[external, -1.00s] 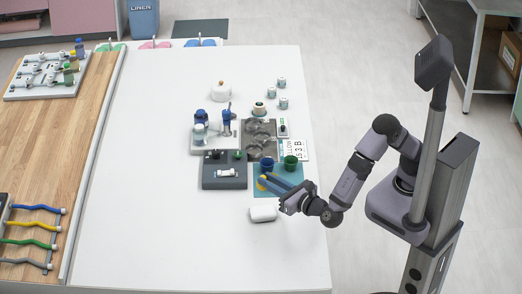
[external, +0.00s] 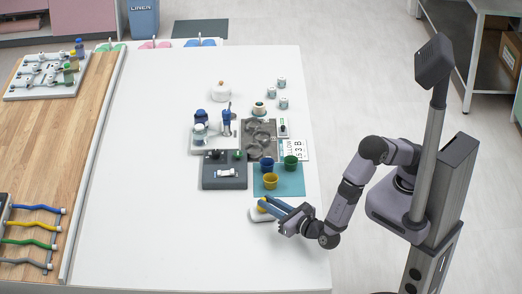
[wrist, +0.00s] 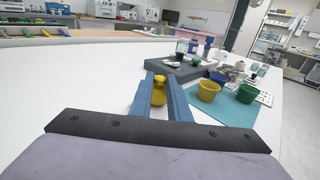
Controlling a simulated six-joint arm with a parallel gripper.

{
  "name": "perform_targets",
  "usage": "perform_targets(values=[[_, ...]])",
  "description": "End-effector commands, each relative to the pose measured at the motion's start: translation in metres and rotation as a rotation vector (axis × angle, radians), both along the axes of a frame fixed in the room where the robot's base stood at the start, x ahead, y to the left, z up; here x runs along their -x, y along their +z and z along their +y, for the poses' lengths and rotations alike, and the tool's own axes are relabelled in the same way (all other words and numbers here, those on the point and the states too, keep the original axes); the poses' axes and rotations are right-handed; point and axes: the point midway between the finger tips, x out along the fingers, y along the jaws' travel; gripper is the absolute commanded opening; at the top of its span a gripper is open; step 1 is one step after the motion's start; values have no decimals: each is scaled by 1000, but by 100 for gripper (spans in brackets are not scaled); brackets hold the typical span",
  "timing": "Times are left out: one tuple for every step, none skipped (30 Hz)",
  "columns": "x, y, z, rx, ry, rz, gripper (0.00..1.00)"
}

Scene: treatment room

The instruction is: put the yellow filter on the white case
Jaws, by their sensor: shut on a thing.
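The yellow filter (wrist: 159,92) is between the two blue fingers of my gripper (wrist: 158,80) in the wrist view, with a rounded yellow top showing at the tips. In the external view my gripper (external: 264,205) is at the white case (external: 257,215), a small rounded white block on the table near the front of the teal mat. A bit of the filter (external: 262,203) shows at the fingertips, over the case. I cannot tell whether the filter touches the case. The fingers hide part of the case, and it is hard to make out in the wrist view.
The teal mat (external: 291,188) holds a yellow cup (external: 270,181), a blue cup (external: 267,164) and a green cup (external: 291,162). A dark grey block (external: 224,183) stands to their left. The white table (external: 160,220) is clear to the left and front.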

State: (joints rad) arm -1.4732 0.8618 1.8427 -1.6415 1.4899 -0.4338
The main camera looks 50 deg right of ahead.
Motion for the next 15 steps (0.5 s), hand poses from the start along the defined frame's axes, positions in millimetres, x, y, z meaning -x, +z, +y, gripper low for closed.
perform_targets(values=[[0,-3,0,0,0,-1,0],[0,-4,0,0,0,-1,0],[0,-5,0,0,0,-1,0],[0,-5,0,-1,0,-1,0],[0,-5,0,-1,0,-1,0],[0,-5,0,-1,0,-1,0],[0,-5,0,-1,0,-1,0],[0,-4,0,-1,0,-1,0],[0,-4,0,-1,0,-1,0],[0,-5,0,-1,0,-1,0],[0,-5,0,-1,0,-1,0],[0,-6,0,-1,0,-1,0],[0,-7,0,-1,0,-1,0],[0,-8,0,-1,0,-1,0],[0,-8,0,-1,0,0,21]])
